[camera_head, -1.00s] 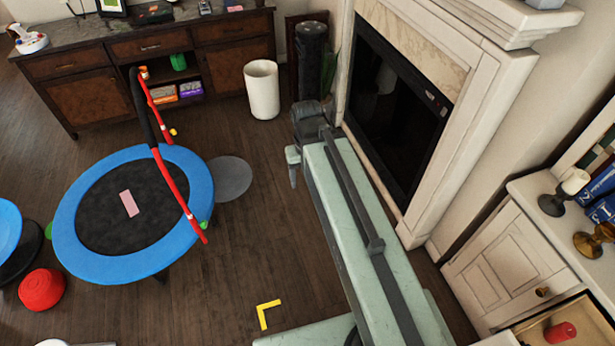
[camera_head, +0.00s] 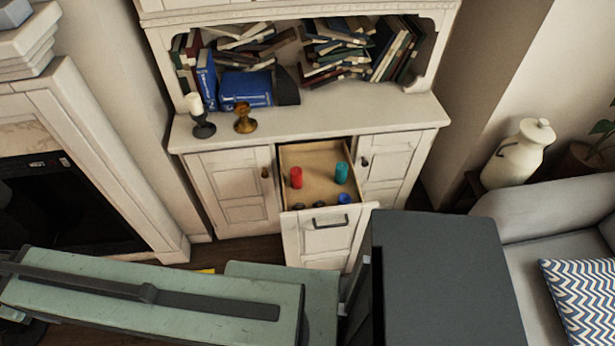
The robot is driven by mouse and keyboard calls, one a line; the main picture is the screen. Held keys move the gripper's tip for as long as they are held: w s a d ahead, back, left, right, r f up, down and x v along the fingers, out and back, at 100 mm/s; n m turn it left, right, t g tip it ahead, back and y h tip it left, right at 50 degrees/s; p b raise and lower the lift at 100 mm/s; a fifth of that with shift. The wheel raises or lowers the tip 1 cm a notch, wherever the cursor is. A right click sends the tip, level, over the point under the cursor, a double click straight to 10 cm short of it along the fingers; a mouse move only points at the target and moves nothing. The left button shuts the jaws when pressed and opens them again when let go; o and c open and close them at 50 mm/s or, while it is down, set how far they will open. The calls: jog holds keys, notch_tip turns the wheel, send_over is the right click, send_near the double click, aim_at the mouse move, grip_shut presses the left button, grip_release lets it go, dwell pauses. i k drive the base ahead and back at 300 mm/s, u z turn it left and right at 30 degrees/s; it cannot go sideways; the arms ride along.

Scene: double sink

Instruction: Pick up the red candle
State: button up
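The red candle (camera_head: 296,177) is a short cylinder standing upright in an open drawer (camera_head: 322,160) of the white cabinet, on the drawer's left side. A teal candle (camera_head: 341,173) stands to its right. My gripper is far from the candle. Only a small greenish part at the left edge, by the far end of my arm, may belong to it. Its fingers cannot be made out, so I cannot tell whether it is open or shut.
A white candle on a dark holder (camera_head: 203,128) and a brass holder (camera_head: 244,121) stand on the cabinet top. A blue item (camera_head: 344,198) and small dark items lie near the drawer's front. A grey sofa (camera_head: 550,215) is at right, the fireplace (camera_head: 70,200) at left.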

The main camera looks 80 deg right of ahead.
aim_at(296, 173)
jog(key=z, duration=2.9)
jog(key=k, duration=0.5)
jog(key=u, duration=2.2)
jog(key=i, duration=0.45)
jog(key=z, duration=0.15)
